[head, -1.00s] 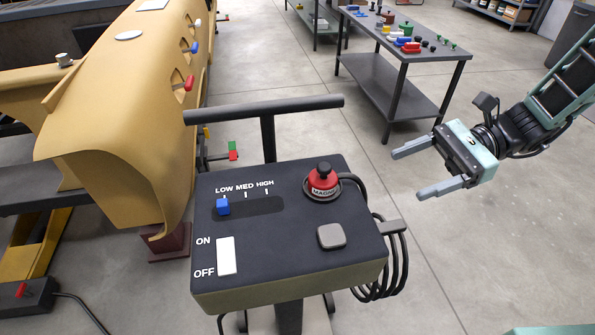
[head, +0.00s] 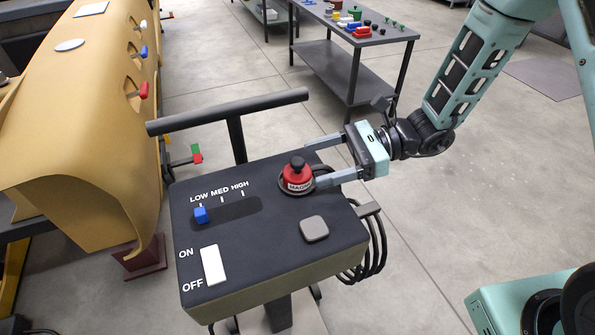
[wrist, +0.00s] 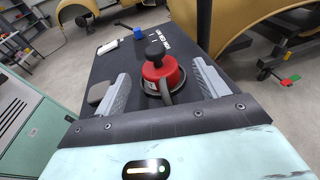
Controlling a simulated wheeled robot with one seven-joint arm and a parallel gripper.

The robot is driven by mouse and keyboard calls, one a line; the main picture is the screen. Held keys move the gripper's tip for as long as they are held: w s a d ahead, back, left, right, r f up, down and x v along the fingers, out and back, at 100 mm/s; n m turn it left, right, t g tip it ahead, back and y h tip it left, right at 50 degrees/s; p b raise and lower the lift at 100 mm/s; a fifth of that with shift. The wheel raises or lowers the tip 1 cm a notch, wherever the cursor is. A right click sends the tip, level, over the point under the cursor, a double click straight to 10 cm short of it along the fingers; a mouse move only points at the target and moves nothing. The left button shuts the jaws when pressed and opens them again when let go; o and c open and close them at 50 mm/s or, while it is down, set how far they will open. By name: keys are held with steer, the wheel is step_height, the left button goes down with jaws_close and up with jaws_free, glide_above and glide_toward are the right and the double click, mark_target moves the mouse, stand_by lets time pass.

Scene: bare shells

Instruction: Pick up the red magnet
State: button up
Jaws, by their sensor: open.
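The red magnet (head: 298,175) is a small red dome with a black knob on top and a pale label band. It sits upright in a dark ring on the top right of the black control box (head: 258,250). My gripper (head: 310,165) is open, with its two grey fingers reaching toward the magnet from the right.
The box also carries a blue slider (head: 201,215), a white ON/OFF switch (head: 213,265) and a grey button (head: 314,229). A dark handle bar (head: 230,111) rises behind it. Coiled cable (head: 377,255) hangs at its right side. A table (head: 375,39) with small parts stands behind.

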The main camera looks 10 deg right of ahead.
mark_target(298, 169)
steer(key=p+x, duration=0.1)
steer(key=x, duration=0.3)
steer(key=shift+s+a, duration=0.1)
steer(key=shift+s, duration=0.1)
steer(key=shift+a+f, duration=0.15)
steer(key=shift+a, duration=0.45)
steer(key=c, duration=1.2)
